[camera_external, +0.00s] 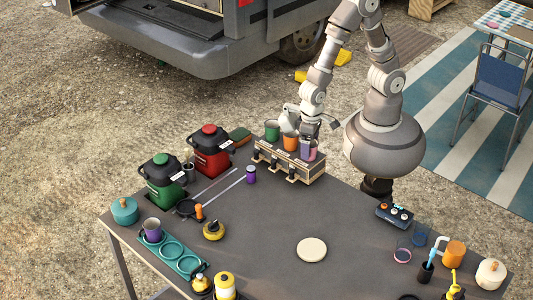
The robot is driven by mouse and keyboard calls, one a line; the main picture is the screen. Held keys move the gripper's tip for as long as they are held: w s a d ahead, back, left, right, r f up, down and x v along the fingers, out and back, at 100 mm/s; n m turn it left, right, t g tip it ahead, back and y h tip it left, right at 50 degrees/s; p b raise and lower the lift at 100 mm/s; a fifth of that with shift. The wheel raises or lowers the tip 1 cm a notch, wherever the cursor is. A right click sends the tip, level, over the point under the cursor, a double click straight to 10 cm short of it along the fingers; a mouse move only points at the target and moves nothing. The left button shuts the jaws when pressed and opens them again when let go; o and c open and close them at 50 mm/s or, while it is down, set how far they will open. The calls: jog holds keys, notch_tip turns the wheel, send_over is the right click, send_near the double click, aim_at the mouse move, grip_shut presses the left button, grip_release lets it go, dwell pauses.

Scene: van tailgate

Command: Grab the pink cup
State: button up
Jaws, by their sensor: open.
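The pink cup (312,153) stands at the right end of a wooden rack (302,175) at the back of the dark table. It is small, and its left side is close to a purple-tinted part that I cannot make out clearly. An orange cup (290,143) and a green cup (272,131) stand to its left on the same rack. My gripper (308,132) is above and behind the rack, close to the orange and pink cups. It is open and holds nothing that I can see. Its fingertips are small and partly hidden behind the cups.
A green-bodied jug (163,190) and a red-bodied jug (209,158) stand left of the rack. Bottles and small containers crowd the right corner.

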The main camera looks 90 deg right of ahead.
jog(key=shift+r, duration=0.1)
jog(key=shift+c, duration=0.4)
jog(key=c, duration=1)
jog(key=shift+c, duration=0.2)
